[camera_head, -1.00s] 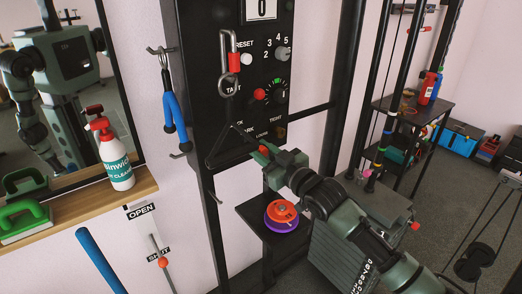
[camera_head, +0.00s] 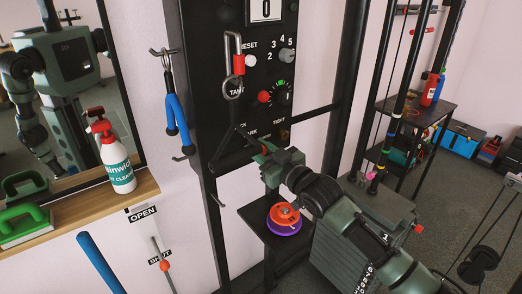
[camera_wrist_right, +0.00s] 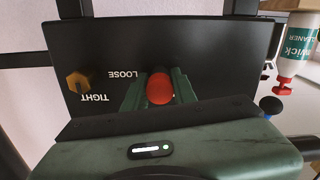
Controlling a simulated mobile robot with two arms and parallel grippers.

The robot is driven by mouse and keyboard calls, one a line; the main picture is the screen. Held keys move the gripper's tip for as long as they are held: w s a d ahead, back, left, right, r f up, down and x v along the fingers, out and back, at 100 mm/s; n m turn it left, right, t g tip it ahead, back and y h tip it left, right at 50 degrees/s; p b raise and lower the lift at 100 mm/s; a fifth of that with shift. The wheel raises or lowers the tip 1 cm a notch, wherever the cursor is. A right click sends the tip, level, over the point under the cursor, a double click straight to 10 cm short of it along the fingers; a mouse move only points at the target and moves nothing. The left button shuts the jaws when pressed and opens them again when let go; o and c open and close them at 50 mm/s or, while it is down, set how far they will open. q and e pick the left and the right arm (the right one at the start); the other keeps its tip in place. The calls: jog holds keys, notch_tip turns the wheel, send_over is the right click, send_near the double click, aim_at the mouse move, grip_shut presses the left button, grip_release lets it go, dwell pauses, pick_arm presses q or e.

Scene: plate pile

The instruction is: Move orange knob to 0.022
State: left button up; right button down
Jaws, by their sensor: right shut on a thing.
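My right gripper (camera_head: 264,156) is at the lower part of the black panel (camera_head: 210,60). In the right wrist view its fingers (camera_wrist_right: 160,92) are closed around a red rounded knob (camera_wrist_right: 158,87), beside the upside-down word LOOSE. An orange-gold six-sided knob (camera_wrist_right: 78,82) sits on the panel to the left, beside the word TIGHT, apart from the fingers. In the head view another orange ball knob (camera_head: 164,266) is on a lever by the OPEN and SHUT labels. My left gripper is not in view.
A red knob (camera_head: 264,96) and a dial (camera_head: 281,92) are higher on the panel. Orange and purple discs (camera_head: 284,216) lie on a small black shelf below my right gripper. A carabiner (camera_head: 238,62) and blue-handled gear (camera_head: 178,122) hang at left.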

jog(key=c, duration=1.1)
grip_release()
jog(key=b+v, duration=0.1)
jog(key=v, duration=0.6)
jog(key=shift+s+d, duration=0.2)
jog(key=shift+s, duration=0.1)
